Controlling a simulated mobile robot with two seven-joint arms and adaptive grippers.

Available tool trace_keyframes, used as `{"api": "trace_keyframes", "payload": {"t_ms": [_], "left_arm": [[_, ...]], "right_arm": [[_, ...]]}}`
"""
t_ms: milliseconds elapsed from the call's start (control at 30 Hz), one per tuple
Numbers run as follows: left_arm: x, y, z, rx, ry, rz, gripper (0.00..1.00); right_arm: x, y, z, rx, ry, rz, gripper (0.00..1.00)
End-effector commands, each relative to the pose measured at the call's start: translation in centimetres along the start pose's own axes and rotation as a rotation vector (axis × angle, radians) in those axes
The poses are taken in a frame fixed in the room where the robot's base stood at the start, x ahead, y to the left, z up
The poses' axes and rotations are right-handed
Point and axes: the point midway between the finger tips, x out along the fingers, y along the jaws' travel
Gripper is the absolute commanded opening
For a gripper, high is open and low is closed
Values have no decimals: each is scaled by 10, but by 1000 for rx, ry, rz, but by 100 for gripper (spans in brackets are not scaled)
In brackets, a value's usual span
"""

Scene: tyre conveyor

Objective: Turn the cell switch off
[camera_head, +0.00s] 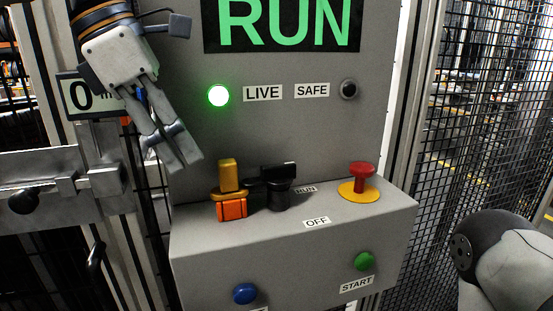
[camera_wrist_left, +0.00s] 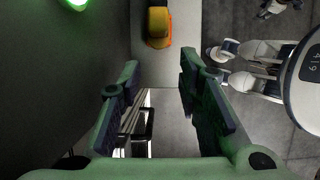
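The cell switch, a black handle (camera_head: 278,180) on a black base, stands on the sloped top of the grey control box. Its handle is beside the RUN label (camera_head: 305,189), and the OFF label (camera_head: 317,222) is nearer the front. A yellow upright knob (camera_head: 229,175) on an orange block stands just left of it; it also shows in the left wrist view (camera_wrist_left: 158,25). My left gripper (camera_head: 180,158) is above and left of the knob and switch, touching neither. Its fingers are apart and empty in the left wrist view (camera_wrist_left: 162,85). My right gripper cannot be made out.
The panel reads RUN (camera_head: 284,22). The LIVE lamp (camera_head: 218,96) glows green and the SAFE lamp (camera_head: 349,89) is dark. A red mushroom button (camera_head: 362,177) stands right of the switch. Blue (camera_head: 245,293) and green (camera_head: 364,261) buttons are on the front. Mesh fencing (camera_head: 470,130) is at right.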

Motion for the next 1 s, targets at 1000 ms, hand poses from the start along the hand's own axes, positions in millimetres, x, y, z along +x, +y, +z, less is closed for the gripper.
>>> {"api": "trace_keyframes", "payload": {"t_ms": [1000], "left_arm": [[93,0,103,0,1,2,23]], "right_arm": [[2,0,1,0,-5,0,40]]}}
